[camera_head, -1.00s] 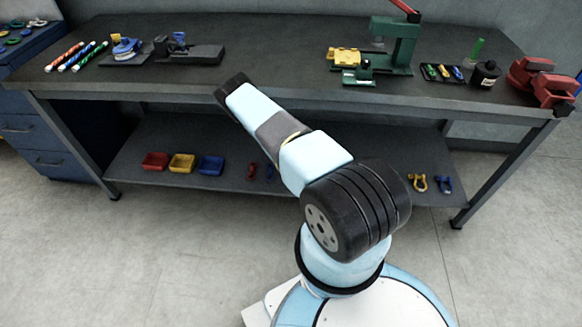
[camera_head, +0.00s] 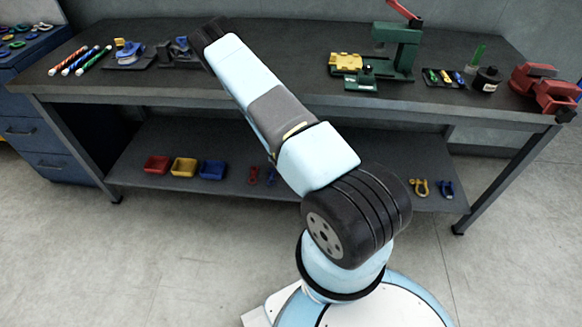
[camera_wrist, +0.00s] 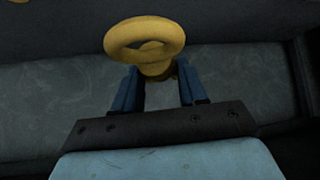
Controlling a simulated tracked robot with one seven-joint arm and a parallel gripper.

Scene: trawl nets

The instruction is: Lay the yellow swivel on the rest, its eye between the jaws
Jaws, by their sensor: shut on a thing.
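The yellow swivel (camera_wrist: 150,40) shows in the wrist view, with its round eye toward the top of the picture. My gripper (camera_wrist: 157,74) has its two blue fingers on either side of the swivel's lower body and is shut on it. The head view shows only the dark far end of my arm over the back left of the bench; the fingers and swivel are hidden there. A dark fixture (camera_head: 180,50) with a blue part stands just left of my arm's end, partly hidden by it. I cannot tell for sure whether it is the rest with the jaws.
On the bench (camera_head: 270,85) stand a blue and yellow device (camera_head: 128,52), striped rods (camera_head: 80,60), a green press (camera_head: 395,50) with a yellow block (camera_head: 345,62), a black pot (camera_head: 487,78) and a red vise (camera_head: 543,85). The bench middle is mostly clear.

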